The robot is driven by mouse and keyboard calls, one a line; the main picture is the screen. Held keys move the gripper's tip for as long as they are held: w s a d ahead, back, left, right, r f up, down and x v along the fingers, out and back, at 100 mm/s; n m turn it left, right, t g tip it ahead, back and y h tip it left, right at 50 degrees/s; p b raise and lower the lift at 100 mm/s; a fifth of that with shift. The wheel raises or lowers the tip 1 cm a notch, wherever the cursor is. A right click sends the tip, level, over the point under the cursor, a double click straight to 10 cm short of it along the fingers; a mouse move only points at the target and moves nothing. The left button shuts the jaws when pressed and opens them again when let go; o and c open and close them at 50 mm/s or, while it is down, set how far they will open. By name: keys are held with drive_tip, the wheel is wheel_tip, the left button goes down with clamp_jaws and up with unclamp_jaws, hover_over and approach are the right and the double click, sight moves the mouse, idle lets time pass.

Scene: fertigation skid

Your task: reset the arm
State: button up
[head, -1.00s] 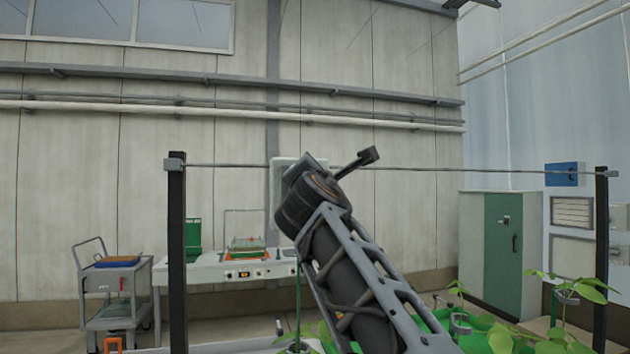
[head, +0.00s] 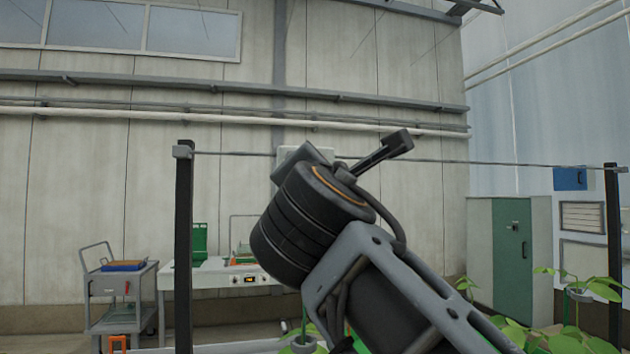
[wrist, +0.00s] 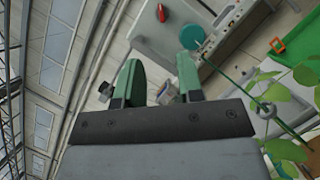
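My gripper (wrist: 160,72) shows in the wrist view with its two green fingers apart. There is a clear gap between them and nothing is held. In the head view my arm rises from the lower right to the middle. Its big dark joint stands in front of the bench and wall, and a thin dark part sticks out to the upper right. The fingers cannot be made out in the head view.
A wire runs between two dark posts, left (head: 184,250) and right (head: 613,250). Leafy plants (head: 575,290) stand at lower right. Behind are a wheeled cart (head: 120,300), a white bench (head: 215,275) and a green-doored cabinet (head: 511,260).

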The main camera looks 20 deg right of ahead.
idle(0.6)
drive_tip(key=w+a+f+m+g+y+p, duration=0.15)
drive_tip(key=f+m, duration=0.25)
drive_tip(key=f, duration=0.5)
drive_tip(key=w+a+f+m+g+y, duration=0.2)
drive_tip(key=w+f+m+g+y, duration=0.1)
drive_tip(key=f, duration=0.6)
drive_tip(key=w+a+f+m+g+y, duration=0.1)
drive_tip(key=w+f+m+g+y, duration=0.2)
drive_tip(key=f, duration=0.6)
drive_tip(key=s+f+m+g+y+p, duration=0.1)
drive_tip(key=s+f+m+g, duration=0.3)
drive_tip(key=f, duration=0.6)
drive_tip(key=s+f+m+g+y+p, duration=0.1)
drive_tip(key=s+f+m+g+p, duration=0.2)
drive_tip(key=s+f+m, duration=0.3)
drive_tip(key=shift+s+d+f+m+g+y+p, duration=0.35)
drive_tip(key=shift+s+f, duration=0.55)
drive_tip(key=shift+f, duration=1.55)
